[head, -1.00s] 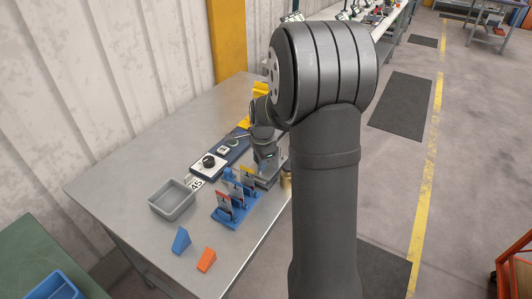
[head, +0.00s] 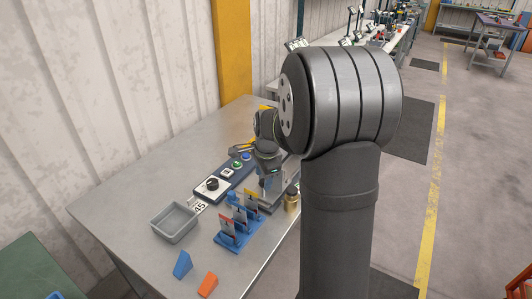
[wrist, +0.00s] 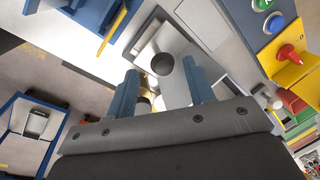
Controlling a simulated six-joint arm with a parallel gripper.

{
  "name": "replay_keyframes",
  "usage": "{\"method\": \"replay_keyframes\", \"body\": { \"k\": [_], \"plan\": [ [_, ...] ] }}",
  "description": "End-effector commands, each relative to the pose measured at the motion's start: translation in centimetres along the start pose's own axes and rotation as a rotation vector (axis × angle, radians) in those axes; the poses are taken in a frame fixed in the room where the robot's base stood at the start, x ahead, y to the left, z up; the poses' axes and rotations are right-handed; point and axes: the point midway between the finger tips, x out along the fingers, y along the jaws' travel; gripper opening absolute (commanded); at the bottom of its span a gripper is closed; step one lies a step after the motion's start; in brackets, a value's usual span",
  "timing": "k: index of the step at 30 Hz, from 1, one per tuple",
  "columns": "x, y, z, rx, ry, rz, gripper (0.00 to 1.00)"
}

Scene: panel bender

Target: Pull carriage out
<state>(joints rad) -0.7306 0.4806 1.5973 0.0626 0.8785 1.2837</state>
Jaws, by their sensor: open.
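My gripper (wrist: 160,68) is open in the wrist view, with its two blue fingers apart. A dark round knob (wrist: 162,64) shows between the fingertips, on a grey metal plate (wrist: 175,42) that looks like the carriage. I cannot tell whether the fingers touch it. Nothing is held. In the head view my gripper (head: 268,182) points down over a grey metal base (head: 270,204) near the right edge of the bench. The arm hides part of this base.
A brass cylinder (head: 292,202) stands close on the right. A blue rack (head: 236,238) with upright tools, a grey tray (head: 157,222) and blue (head: 182,265) and orange wedges (head: 207,284) are nearer.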

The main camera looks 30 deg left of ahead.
Motion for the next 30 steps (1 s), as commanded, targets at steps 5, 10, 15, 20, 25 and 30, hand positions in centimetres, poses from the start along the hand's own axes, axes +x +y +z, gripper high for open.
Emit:
{"method": "replay_keyframes", "body": {
  "k": [5,10,15,20,25,30],
  "plan": [
    [-4.8,-0.1,0.0,0.0,0.002,-0.006,0.49],
    [-8.8,-0.1,0.0,0.0,0.001,-0.005,0.49],
    [-11.6,-0.1,0.0,0.0,0.0,-0.003,0.49],
    [-13.0,0.0,0.1,0.0,0.0,-0.001,0.49],
    [-13.3,0.0,0.1,0.0,-0.001,0.001,0.49],
    [-13.3,0.0,0.1,0.0,-0.001,0.001,0.49]
  ]
}}
